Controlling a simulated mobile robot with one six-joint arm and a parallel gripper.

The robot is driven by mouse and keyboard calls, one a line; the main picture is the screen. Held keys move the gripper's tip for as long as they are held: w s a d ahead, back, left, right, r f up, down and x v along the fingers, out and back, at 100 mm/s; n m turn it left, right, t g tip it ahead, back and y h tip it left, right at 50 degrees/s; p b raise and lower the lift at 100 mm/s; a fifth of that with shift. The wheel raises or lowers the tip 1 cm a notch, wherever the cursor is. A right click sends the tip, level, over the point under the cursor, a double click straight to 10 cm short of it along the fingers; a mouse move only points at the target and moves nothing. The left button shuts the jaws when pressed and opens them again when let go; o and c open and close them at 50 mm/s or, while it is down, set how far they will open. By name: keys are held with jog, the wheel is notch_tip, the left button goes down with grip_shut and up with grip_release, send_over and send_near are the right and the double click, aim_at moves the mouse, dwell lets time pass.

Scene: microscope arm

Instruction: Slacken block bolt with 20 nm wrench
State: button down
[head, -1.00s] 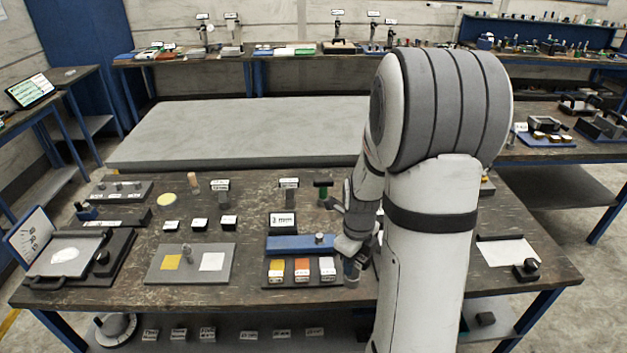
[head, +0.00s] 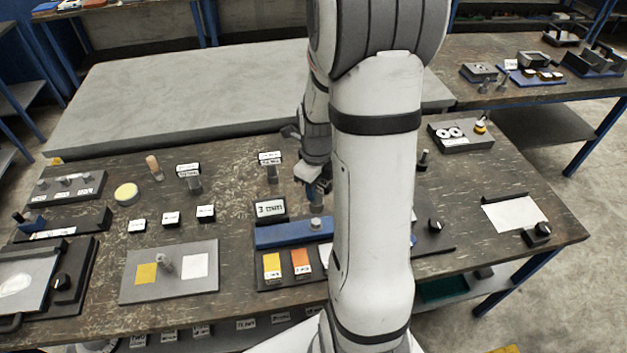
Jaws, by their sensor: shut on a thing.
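The blue block (head: 283,235) lies near the middle of the bench. The grey bolt (head: 316,224) stands at its right end. My gripper (head: 316,192) is directly above the bolt, pointing down, and is shut on a small tool (head: 316,208) with a grey lower end. The tool seems to be the wrench; no size marking on it is legible. Its lower end is at or just above the bolt head; I cannot tell whether they touch. My arm hides the bench just right of the block.
In front of the block is a dark tray with a yellow piece (head: 272,265) and an orange piece (head: 301,262). A small display (head: 270,208) stands behind the block. A grey plate (head: 205,279) lies to the left. A paper sheet (head: 514,213) lies to the right.

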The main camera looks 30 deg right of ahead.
jog(key=shift+w+r, duration=0.1)
jog(key=shift+f+b, duration=2.15)
jog(key=shift+f, duration=0.4)
jog(key=shift+f+b, duration=1.55)
jog(key=shift+b, duration=0.05)
jog(key=n, duration=0.4)
